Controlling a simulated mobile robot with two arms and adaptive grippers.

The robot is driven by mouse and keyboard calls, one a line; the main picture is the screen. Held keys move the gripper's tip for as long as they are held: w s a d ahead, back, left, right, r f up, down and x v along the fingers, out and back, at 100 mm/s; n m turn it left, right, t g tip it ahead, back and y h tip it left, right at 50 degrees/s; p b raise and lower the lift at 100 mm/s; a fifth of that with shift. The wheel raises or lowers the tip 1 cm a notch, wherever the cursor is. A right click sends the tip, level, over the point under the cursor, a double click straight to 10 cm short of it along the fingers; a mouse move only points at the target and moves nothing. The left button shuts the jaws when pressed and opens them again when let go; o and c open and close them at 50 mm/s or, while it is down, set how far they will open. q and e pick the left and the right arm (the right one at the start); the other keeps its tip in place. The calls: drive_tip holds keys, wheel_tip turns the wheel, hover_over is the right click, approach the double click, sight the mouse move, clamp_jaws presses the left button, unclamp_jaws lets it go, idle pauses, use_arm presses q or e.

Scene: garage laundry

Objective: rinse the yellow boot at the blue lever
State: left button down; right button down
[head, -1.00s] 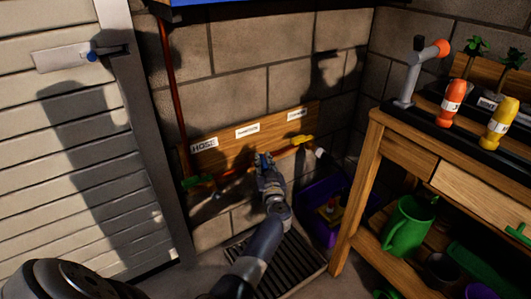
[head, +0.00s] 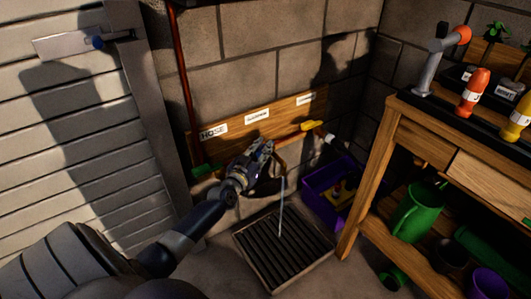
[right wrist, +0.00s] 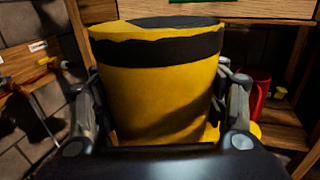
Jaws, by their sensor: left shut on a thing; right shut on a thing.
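In the head view my left gripper (head: 262,150) is shut at the middle of the tap pipe, below the middle label on the wooden board. The blue lever there is hidden by its fingers. A thin water stream (head: 282,207) falls from beside it to the floor drain (head: 262,272). In the right wrist view my right gripper (right wrist: 158,76) is shut on the yellow boot (right wrist: 158,105), which has a dark band near its top and fills the middle. The boot's lower part is hidden. The boot and right gripper are not seen in the head view.
A purple crate (head: 322,210) stands right of the drain. A wooden workbench (head: 352,215) with a green watering can (head: 412,215) fills the right side.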

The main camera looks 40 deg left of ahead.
use_arm(q)
drive_tip(key=shift+a+f+m+h+b, duration=0.15)
drive_tip(key=shift+a+m+h+b, duration=0.25)
drive_tip(key=shift+h+b, duration=0.5)
use_arm(e)
wheel_tip(320, 180, down, 2)
drive_tip(key=shift+a+f, duration=0.1)
drive_tip(key=shift+f, duration=0.15)
use_arm(q)
drive_tip(key=shift+m+b, duration=0.3)
drive_tip(key=shift+b, duration=0.2)
use_arm(e)
drive_tip(key=shift+a+f, duration=0.1)
drive_tip(key=shift+f, duration=0.35)
use_arm(q)
drive_tip(key=shift+r, duration=0.2)
drive_tip(key=c, duration=1.4)
unclamp_jaws()
drive_tip(key=shift+c, duration=0.2)
drive_tip(key=shift+s+f, duration=0.1)
drive_tip(key=shift+s, duration=0.3)
drive_tip(key=s, duration=1.1)
drive_tip(key=shift+d, duration=0.3)
